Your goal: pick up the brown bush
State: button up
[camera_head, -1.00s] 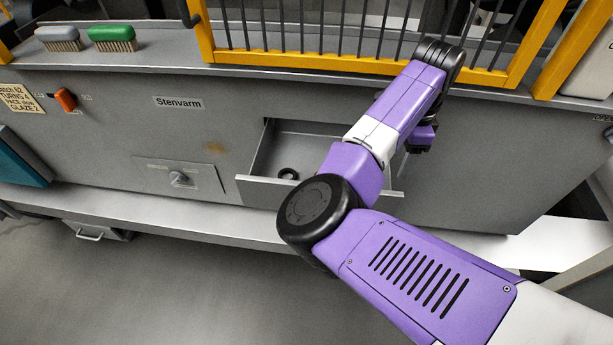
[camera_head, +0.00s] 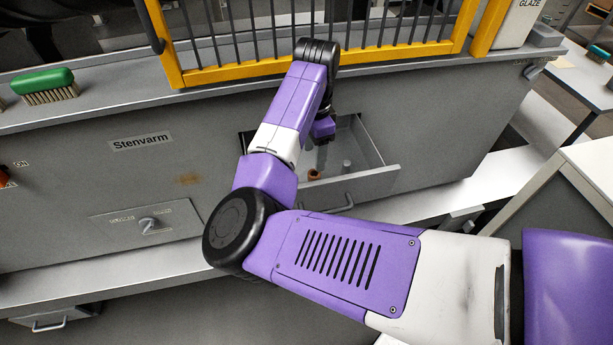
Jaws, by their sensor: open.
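The brown bush (camera_head: 314,174) is a small brown ring-like piece in the open drawer (camera_head: 374,183), near its front left as seen here. My arm covers the left part of the drawer. My gripper (camera_head: 321,148) points down over the drawer, just above and behind the bush in the picture. It is open, though its fingers show only dimly. I cannot tell the exact height gap between the fingers and the bush.
A grey cylinder (camera_head: 347,166) stands in the drawer to the right of the bush. A yellow barred guard (camera_head: 300,68) rises behind my arm. A green-backed brush (camera_head: 43,84) lies on the ledge at left. The drawer's right part looks clear.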

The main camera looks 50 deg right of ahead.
aim_at(314, 173)
jog(key=f, duration=0.3)
jog(key=f+p, duration=0.1)
jog(key=f, duration=0.2)
jog(key=shift+s+a+f, duration=0.15)
jog(key=shift+s+f, duration=0.05)
jog(key=shift+f, duration=0.05)
grip_shut()
